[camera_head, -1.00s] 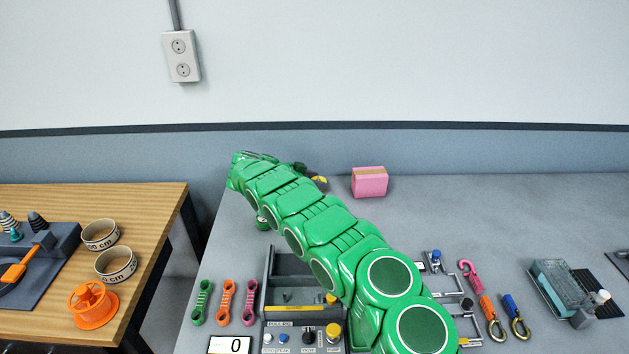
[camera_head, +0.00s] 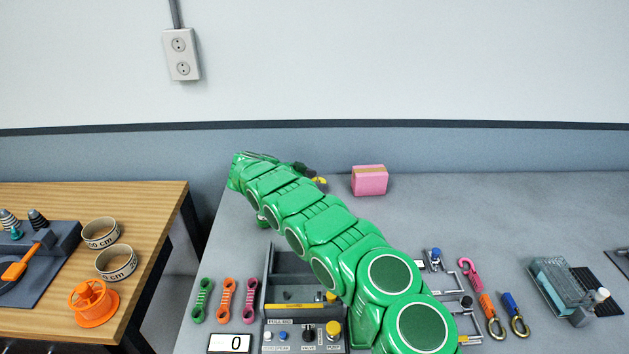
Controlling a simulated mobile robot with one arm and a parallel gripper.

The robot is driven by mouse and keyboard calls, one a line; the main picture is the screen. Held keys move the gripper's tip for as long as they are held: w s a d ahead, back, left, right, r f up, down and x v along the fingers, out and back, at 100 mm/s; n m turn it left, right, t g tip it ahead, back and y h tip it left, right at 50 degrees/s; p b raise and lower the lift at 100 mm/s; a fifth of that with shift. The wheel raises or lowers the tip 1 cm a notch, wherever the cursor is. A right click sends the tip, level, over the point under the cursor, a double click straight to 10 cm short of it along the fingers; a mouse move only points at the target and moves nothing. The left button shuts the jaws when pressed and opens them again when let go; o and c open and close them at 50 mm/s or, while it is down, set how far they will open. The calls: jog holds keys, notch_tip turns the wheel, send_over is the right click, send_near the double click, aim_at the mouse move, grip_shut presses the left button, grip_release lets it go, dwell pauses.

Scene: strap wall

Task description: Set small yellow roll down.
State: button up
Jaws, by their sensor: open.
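The small yellow roll (camera_head: 320,184) shows only in part as a yellow patch with dark beside it, at the far end of my arm. It is at the back of the grey table, left of the pink block. My gripper (camera_head: 309,173) is open and right by the roll, mostly hidden behind my green arm. The picture is too small to tell whether the fingers still touch the roll.
A pink block (camera_head: 369,181) stands at the back of the grey table (camera_head: 520,215). A grey rig (camera_head: 290,262) with knobs, several straps and carabiners (camera_head: 516,318) lie in front. The back right is clear. A wooden table (camera_head: 150,205) stands left.

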jog(key=shift+s+f, duration=0.1)
jog(key=shift+f, duration=0.2)
jog(key=shift+r, duration=0.3)
jog(key=v, duration=1.2)
jog(key=shift+r, duration=0.4)
